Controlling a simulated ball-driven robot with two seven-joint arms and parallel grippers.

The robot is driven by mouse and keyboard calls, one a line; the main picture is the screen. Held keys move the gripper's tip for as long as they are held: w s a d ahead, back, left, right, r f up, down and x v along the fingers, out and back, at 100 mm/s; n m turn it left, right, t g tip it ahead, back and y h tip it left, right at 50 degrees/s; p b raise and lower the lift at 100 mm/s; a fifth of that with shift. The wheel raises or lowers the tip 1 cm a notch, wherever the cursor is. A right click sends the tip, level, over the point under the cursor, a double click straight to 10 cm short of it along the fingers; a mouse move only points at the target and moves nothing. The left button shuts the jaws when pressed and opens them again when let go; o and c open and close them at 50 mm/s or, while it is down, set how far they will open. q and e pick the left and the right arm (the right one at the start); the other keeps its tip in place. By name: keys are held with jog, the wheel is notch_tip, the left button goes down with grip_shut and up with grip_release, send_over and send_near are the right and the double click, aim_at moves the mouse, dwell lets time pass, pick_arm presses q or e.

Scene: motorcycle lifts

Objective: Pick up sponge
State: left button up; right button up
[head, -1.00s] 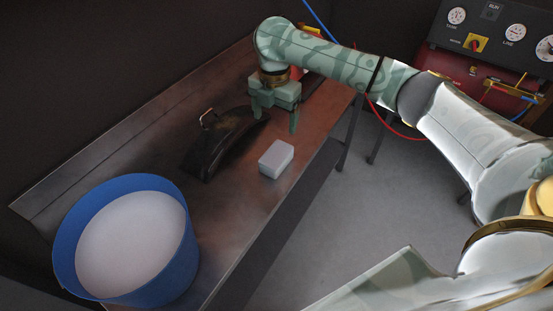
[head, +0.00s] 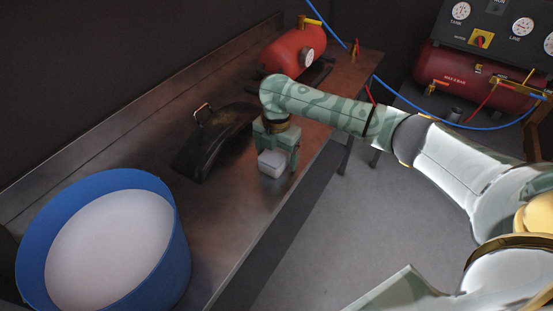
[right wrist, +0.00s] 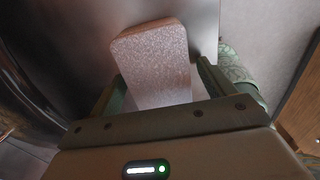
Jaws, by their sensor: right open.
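The sponge (head: 271,164), a pale grey-white block, lies on the metal bench near its front edge. My right gripper (head: 276,158) is directly over it, pointing down, with its fingers spread on either side of the block. In the right wrist view the sponge (right wrist: 155,55) shows between the open fingers of the right gripper (right wrist: 160,78), its near end hidden behind the gripper body. Whether the fingers touch it cannot be told. My left gripper is in neither view.
A blue bucket (head: 178,262) with pale contents stands at the near left of the bench (head: 232,205). A dark curved part with a handle (head: 205,150) lies just left of the gripper. A red tank with a gauge (head: 290,50) sits behind. Open floor lies right.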

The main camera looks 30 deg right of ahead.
aim_at(276, 151)
jog(key=shift+r, duration=0.15)
jog(key=shift+c, duration=0.3)
jog(key=c, duration=1.1)
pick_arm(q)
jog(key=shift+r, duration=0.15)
pick_arm(e)
jog(key=shift+o, duration=0.2)
jog(key=shift+r, duration=0.1)
